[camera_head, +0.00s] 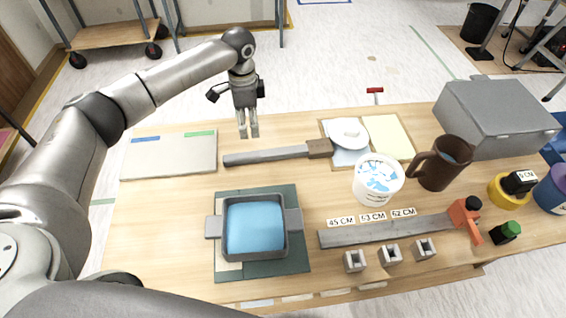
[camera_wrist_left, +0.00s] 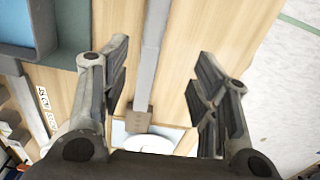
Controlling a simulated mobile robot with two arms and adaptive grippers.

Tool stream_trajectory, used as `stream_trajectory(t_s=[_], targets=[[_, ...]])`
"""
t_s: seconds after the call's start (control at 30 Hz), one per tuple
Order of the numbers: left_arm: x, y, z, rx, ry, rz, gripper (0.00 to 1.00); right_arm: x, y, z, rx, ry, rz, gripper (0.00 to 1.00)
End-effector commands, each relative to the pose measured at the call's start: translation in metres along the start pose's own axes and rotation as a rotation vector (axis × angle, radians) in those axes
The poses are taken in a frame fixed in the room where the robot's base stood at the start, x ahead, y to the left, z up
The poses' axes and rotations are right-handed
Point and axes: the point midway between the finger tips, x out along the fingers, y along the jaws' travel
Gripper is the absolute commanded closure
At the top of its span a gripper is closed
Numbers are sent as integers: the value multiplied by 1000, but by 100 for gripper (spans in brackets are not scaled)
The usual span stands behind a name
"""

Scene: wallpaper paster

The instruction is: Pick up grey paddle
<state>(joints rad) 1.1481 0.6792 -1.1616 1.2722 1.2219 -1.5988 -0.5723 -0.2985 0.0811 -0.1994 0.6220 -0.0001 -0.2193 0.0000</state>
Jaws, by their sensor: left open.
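The grey paddle (camera_head: 268,156) lies flat on the wooden table, a long grey bar with a brown block (camera_head: 320,148) at its right end. My left gripper (camera_head: 248,132) points down above the table, just behind the bar in the head view. In the left wrist view, the open gripper (camera_wrist_left: 162,62) has its fingers spread on either side of the grey paddle (camera_wrist_left: 153,50), apart from it. Nothing is between the fingers close enough to be held. My right gripper is not in view.
A tray of blue liquid (camera_head: 254,226) sits on a green mat in front of the paddle. A white bucket (camera_head: 378,182), brown mug (camera_head: 443,163) and grey box (camera_head: 497,115) stand to the right. A white bowl (camera_head: 347,133) is beside the brown block. A pale board (camera_head: 168,155) lies left.

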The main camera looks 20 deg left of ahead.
Motion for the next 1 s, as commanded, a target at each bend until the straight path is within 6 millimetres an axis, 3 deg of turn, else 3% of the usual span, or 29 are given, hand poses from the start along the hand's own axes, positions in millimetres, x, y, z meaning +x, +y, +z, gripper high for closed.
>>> stream_trajectory(t_s=[0.03,0.2,0.53,0.77,1.0], targets=[[15,0,0,0,1,-1,45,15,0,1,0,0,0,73],[25,0,0,0,1,-1,45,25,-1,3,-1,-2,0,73],[68,1,0,-1,0,1,45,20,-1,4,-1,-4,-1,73],[86,3,0,1,-1,1,45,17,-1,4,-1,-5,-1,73],[121,9,0,-1,-2,1,45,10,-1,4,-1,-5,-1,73]])
